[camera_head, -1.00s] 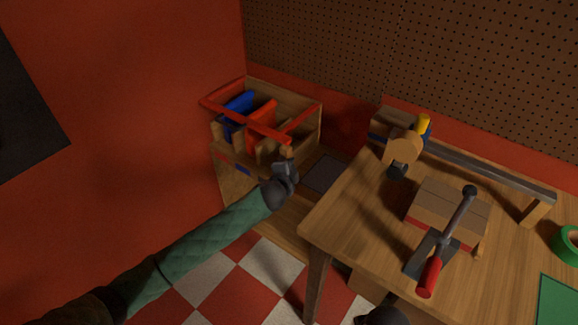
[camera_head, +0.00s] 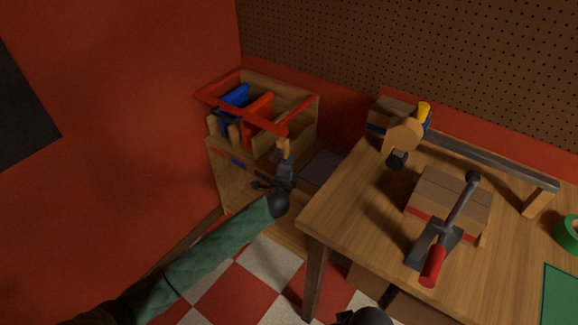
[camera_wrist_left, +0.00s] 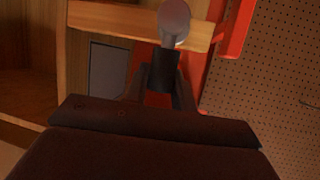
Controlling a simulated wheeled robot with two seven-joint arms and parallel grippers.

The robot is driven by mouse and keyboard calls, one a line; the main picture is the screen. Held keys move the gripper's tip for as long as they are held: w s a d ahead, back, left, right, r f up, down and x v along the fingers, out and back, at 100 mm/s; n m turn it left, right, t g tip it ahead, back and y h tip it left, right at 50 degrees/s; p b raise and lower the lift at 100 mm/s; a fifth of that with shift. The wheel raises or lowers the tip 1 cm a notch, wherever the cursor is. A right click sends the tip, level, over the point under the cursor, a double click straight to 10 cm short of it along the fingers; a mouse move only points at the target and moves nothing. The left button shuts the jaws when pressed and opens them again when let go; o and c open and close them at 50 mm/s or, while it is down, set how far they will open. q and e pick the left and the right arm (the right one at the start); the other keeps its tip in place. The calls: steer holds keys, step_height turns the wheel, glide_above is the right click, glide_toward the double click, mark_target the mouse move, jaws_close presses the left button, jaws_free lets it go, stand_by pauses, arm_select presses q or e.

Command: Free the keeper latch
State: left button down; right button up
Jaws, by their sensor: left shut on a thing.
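The wooden crate with a red frame (camera_head: 215,97) stands on a wooden cabinet at the back left. A short wooden bar (camera_head: 284,147) is at its front right corner; I cannot tell for sure that it is the keeper latch. My left gripper (camera_head: 284,168) is at the bar's lower end. In the left wrist view, the left gripper (camera_wrist_left: 161,88) is shut on a dark cylinder-shaped knob (camera_wrist_left: 163,70) with a pale grey round end, in front of a wooden bar (camera_wrist_left: 115,20). A dark part of my right arm shows at the bottom edge; its jaws are not clear.
Blue and red panels (camera_head: 257,112) stand in the crate. The wooden workbench (camera_head: 340,222) on the right holds a box (camera_head: 450,195), a red-handled lever (camera_head: 433,265), a long rail (camera_head: 480,160) and green tape (camera_head: 568,234). A perforated board (camera_head: 420,60) covers the wall behind.

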arm_select(q)
steer(key=shift+f, duration=0.15)
steer(key=c, duration=1.3)
jaws_free()
steer(key=shift+o, duration=0.7)
arm_select(e)
steer(key=shift+w+d, duration=0.1)
steer(key=shift+d, duration=0.05)
arm_select(q)
steer(key=b+v, duration=0.1)
steer(key=v, duration=0.6)
steer(key=shift+s, duration=0.4)
arm_select(e)
steer(key=shift+w+a+f, duration=0.25)
steer(key=shift+a+f, duration=0.5)
steer(key=shift+f, duration=0.3)
steer(key=shift+a+r, duration=0.15)
